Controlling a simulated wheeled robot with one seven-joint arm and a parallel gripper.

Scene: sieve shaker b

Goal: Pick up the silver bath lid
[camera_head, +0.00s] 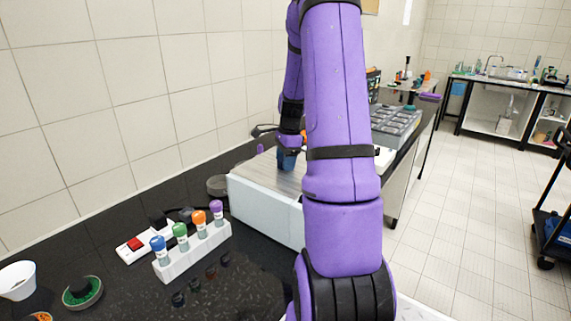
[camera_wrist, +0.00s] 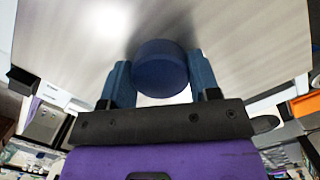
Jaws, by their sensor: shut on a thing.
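The silver bath lid (camera_wrist: 230,50) fills the upper part of the wrist view as a flat, shiny metal plate with a round dark blue knob (camera_wrist: 160,68) standing on it. My gripper (camera_wrist: 160,85) has its two blue fingers on either side of the knob, shut on it. In the head view the lid (camera_head: 268,171) lies on top of the white bath (camera_head: 262,208), and my gripper (camera_head: 288,160) is above its middle. My arm hides the right part of the lid and bath. I cannot tell whether the lid is lifted at all.
In front of the bath, a white rack (camera_head: 193,251) holds several colour-capped vials on the black counter. A tiled wall runs close behind.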

